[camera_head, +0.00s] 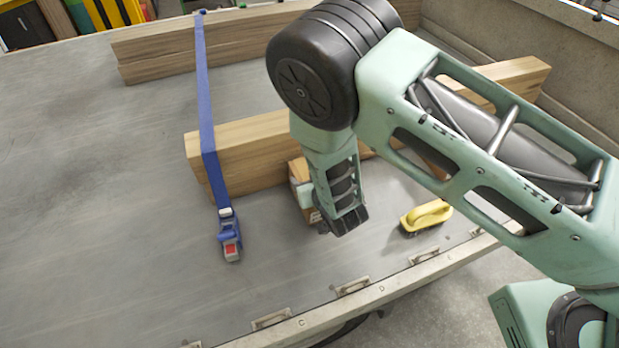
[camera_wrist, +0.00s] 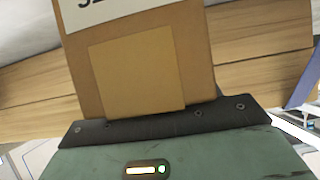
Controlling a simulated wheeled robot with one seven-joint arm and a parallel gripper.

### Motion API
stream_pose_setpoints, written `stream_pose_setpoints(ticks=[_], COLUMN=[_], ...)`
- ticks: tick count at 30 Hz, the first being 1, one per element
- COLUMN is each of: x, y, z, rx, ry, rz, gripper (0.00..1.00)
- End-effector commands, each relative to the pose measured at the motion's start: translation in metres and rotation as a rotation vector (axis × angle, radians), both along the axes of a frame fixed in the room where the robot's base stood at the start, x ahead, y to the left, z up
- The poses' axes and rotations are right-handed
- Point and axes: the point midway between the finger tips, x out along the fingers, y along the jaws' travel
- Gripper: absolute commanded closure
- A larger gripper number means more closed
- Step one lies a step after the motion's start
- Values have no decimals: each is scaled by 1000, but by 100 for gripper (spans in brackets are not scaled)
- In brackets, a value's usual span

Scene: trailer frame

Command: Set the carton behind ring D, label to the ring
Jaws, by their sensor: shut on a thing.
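The carton (camera_head: 301,193) is brown and mostly hidden behind my gripper (camera_head: 343,221) in the head view. In the wrist view the carton (camera_wrist: 198,52) fills the middle, with a paler square patch and part of a white label (camera_wrist: 108,10) with dark print at the top edge. My gripper is shut on the carton. I cannot tell whether its base touches the bed. Ring D (camera_head: 352,286) appears to be the bracket just left of the letter D on the near edge rail. The carton is farther in from the rail, up and left of that ring.
A wooden beam (camera_head: 243,140) lies just behind the carton, with more timber farther back. A blue strap (camera_head: 207,120) with a ratchet (camera_head: 230,240) crosses at left. A yellow-handled brush (camera_head: 427,216) lies to the right. The bed between carton and rail is clear.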

Motion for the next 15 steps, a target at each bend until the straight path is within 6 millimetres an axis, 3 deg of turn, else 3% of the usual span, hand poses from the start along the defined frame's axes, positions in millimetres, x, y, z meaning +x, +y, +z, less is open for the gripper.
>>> stream_pose_setpoints(ticks=[2,3,5,15], x=[1,0,0,0], y=[0,0,0,0], z=[-2,-4,-3,0], rx=[2,0,0,0], ry=[-3,0,1,1], rz=[0,0,0,0], gripper=[82,36,19,17])
